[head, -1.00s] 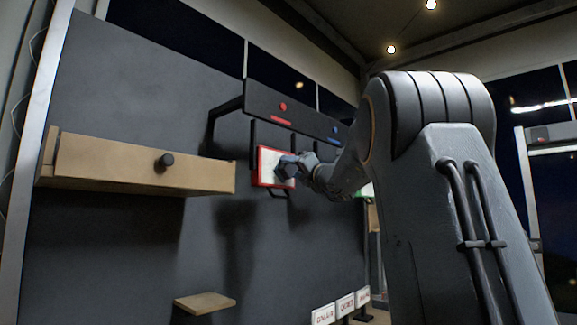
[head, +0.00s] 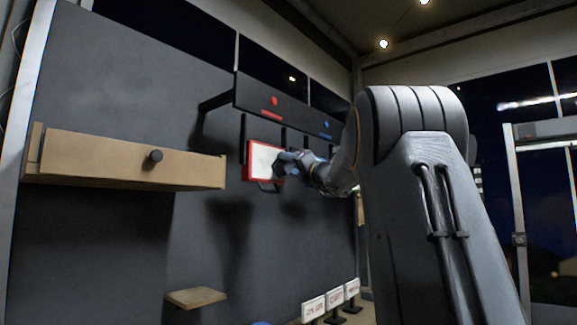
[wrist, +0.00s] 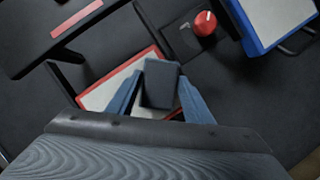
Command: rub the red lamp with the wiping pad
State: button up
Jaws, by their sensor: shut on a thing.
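The red lamp (head: 263,160) is a white panel in a red frame, hung under a dark shelf on the wall. It also shows in the wrist view (wrist: 99,96), tilted and partly hidden behind my gripper. My gripper (head: 284,161) is at the lamp's right part in the head view. In the wrist view my gripper (wrist: 160,98) is shut on a dark block, the wiping pad (wrist: 161,84), which lies over the lamp's face. I cannot tell whether the pad touches the face.
A dark shelf (head: 290,108) with red and blue marks is above the lamp. A red knob (wrist: 205,23) and a blue-framed panel (wrist: 276,18) are beside it. A wooden drawer (head: 110,160) juts out at left. Small signs (head: 335,299) stand below.

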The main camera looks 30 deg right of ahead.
aim_at(277, 160)
jog(key=shift+s+a+b, duration=0.35)
jog(key=shift+a+b, duration=0.05)
jog(key=shift+a, duration=0.4)
jog(key=shift+s+a+b, duration=0.3)
jog(key=shift+a+b, duration=0.1)
jog(key=shift+a, duration=0.4)
jog(key=shift+s+a+b, duration=0.4)
jog(key=shift+a+b, duration=0.25)
jog(key=shift+a, duration=0.55)
jog(key=shift+s+a+b, duration=0.35)
jog(key=shift+a+b, duration=0.3)
jog(key=shift+a, duration=0.55)
jog(key=shift+s+a+b, duration=0.4)
jog(key=shift+a+b, duration=0.25)
jog(key=shift+a, duration=0.55)
jog(key=s+d, duration=0.2)
jog(key=s, duration=0.3)
jog(key=shift+s, duration=0.35)
jog(key=shift+d, duration=0.15)
jog(key=s, duration=0.1)
jog(key=s+d, duration=0.1)
jog(key=shift+s+p, duration=0.4)
jog(key=shift+w+a, duration=0.1)
